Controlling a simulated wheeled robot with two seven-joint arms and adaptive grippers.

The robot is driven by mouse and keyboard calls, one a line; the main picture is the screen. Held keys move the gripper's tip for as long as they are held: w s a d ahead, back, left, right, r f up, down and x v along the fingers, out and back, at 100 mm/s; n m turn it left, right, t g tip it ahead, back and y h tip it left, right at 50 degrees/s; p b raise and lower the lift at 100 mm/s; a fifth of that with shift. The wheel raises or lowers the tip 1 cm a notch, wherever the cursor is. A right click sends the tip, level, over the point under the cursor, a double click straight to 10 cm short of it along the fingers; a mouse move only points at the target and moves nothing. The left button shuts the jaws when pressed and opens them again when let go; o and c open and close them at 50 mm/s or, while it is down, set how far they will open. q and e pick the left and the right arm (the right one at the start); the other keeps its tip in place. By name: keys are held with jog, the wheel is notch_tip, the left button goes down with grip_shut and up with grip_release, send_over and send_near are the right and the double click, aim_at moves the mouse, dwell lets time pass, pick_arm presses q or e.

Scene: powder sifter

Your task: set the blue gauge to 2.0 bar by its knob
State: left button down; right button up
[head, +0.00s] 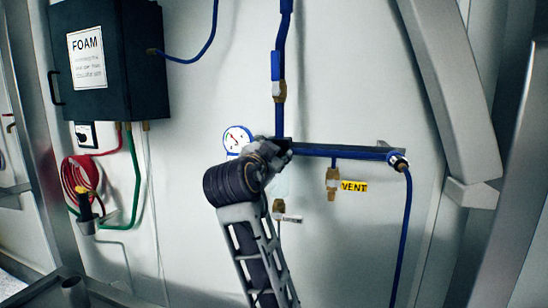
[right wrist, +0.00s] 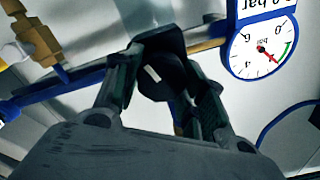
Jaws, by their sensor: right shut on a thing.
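The blue-rimmed gauge (head: 235,139) is on the white wall in the head view, partly behind my right gripper. Its white dial also shows in the right wrist view (right wrist: 262,48), turned nearly upside down, with a red needle and a green arc. I cannot read the exact pressure. A label ending in "0 bar" (right wrist: 265,6) sits beside it. My right gripper (head: 282,149) is at the left end of the horizontal blue pipe, just right of the gauge. In the right wrist view its fingers (right wrist: 163,75) are shut on a dark knob (right wrist: 156,86). My left gripper is not in view.
The blue pipe (head: 340,151) runs right to a fitting and hose (head: 407,210). A dark FOAM box (head: 130,62) and red hose (head: 76,176) are at left. A metal post (head: 445,80) stands right.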

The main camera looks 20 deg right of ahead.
dwell(0.3)
jog(key=o, duration=1)
jog(key=shift+o, duration=0.2)
jog(key=shift+r, duration=2.45)
notch_tip(320, 180, up, 2)
jog(key=shift+a+r, duration=0.1)
jog(key=shift+r, duration=1.45)
